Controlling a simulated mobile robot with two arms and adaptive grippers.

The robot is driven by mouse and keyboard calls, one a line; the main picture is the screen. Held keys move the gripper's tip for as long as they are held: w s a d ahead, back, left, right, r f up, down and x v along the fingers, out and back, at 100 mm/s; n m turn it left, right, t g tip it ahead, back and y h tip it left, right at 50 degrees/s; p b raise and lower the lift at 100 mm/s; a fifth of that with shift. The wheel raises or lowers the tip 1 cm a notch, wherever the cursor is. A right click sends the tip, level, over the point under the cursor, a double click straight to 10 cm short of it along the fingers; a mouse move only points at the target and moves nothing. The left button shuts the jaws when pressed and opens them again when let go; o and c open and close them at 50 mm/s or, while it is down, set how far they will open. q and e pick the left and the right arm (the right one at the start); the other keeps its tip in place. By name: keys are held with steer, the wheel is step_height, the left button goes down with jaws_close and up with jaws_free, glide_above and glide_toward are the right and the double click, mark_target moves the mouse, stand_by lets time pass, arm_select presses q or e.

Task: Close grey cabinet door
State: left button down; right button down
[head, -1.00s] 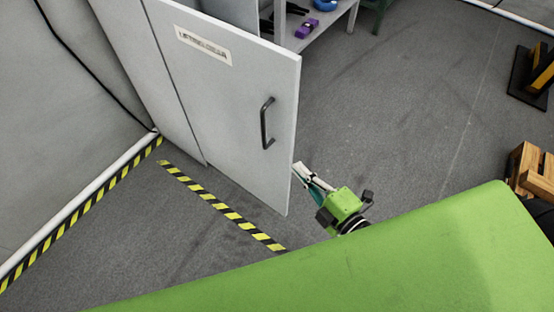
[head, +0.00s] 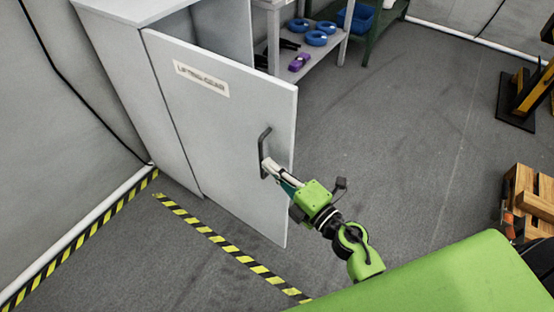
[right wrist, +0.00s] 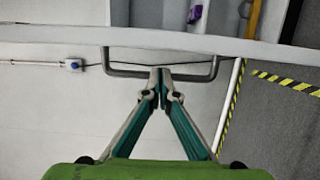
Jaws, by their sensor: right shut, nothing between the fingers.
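The grey cabinet (head: 128,105) stands at the upper left in the head view. Its grey door (head: 215,135) is swung open, with a "lifting gear" label near its top. The dark door handle (head: 262,150) is near the door's free edge. My right gripper (head: 266,167) is at the lower part of the handle. In the right wrist view the gripper (right wrist: 161,73) is shut with its tips together, at the middle of the handle bar (right wrist: 122,73), with nothing between them. Whether the tips touch the bar is unclear. My left gripper is not in view.
A grey shelf (head: 330,55) with blue rings (head: 314,38) and a purple item (head: 298,62) stands behind the door. Yellow-black tape (head: 222,243) marks the floor. A wooden crate (head: 535,195) is at the right. The floor between is clear.

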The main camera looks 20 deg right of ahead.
steer(key=shift+w+d, duration=0.65)
steer(key=shift+d, duration=0.25)
steer(key=shift+d, duration=0.15)
